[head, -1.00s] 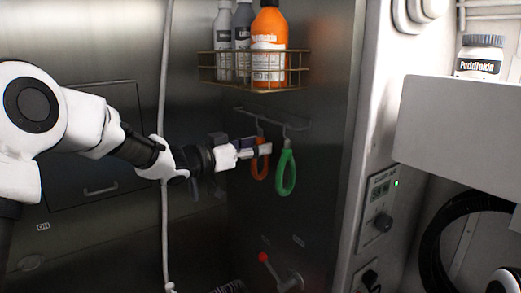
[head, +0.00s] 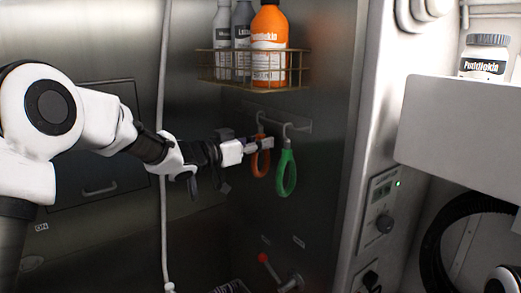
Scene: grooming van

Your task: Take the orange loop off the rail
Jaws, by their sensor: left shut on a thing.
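The orange loop (head: 260,164) hangs from a hook on the rail (head: 298,126), which is fixed to the dark metal wall. A green loop (head: 286,173) hangs from the hook just to its right. My left gripper (head: 262,145) reaches in from the left and is shut on the upper part of the orange loop. Its fingers cover part of the loop's top, and the fingertips end close to the green loop's upper end. My right gripper is not in view.
A wire basket (head: 208,74) with an orange bottle (head: 269,44) and grey bottles is above the rail. A pale hose (head: 164,230) hangs behind my left arm. A red-knobbed lever (head: 263,258) is below.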

